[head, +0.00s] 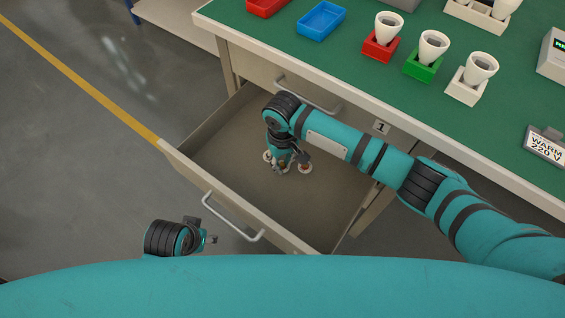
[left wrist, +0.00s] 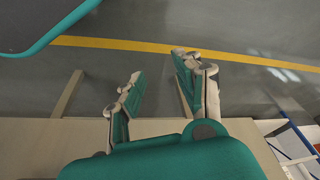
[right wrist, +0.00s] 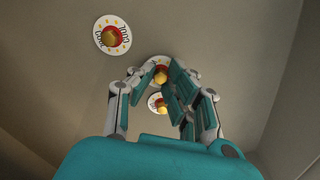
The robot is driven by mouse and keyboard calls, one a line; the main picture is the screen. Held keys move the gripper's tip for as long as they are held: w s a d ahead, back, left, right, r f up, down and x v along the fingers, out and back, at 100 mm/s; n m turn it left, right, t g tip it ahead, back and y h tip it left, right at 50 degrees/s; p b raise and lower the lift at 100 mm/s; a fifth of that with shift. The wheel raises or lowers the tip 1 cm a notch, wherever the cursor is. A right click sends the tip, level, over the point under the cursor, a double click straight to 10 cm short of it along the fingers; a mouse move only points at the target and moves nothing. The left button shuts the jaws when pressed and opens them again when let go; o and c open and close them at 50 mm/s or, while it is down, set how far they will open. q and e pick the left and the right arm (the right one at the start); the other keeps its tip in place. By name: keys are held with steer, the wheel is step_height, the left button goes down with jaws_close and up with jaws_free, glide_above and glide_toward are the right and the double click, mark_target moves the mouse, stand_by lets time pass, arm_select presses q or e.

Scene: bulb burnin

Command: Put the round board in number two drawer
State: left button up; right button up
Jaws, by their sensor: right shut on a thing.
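The open drawer (head: 325,205) is pulled out below a closed drawer marked 1. My right gripper (head: 284,163) reaches down into it and is shut on a round board (right wrist: 160,64), close over the drawer floor; whether the board touches the floor cannot be told. The boards are white discs with a red ring and a yellow centre. A second board (right wrist: 112,36) lies at upper left in the right wrist view. A third (right wrist: 157,103) shows partly between my fingers. My left gripper (head: 208,238) is open and empty outside the drawer front; its spread fingers show in the left wrist view (left wrist: 158,85).
The open drawer's front has a metal handle (head: 233,217). The closed drawer's handle (head: 308,95) is just above my right wrist. The green bench top (head: 345,60) carries trays, white bulb-like parts in coloured holders and a "WARM 220 V" sign (head: 546,146). Free floor lies left.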

mark_target(282, 164)
steer(key=shift+f, duration=0.2)
arm_select(q)
steer(key=shift+r, duration=0.3)
arm_select(e)
steer(key=shift+f, duration=0.1)
steer(key=o, duration=0.7)
arm_select(q)
steer(key=shift+f, duration=0.15)
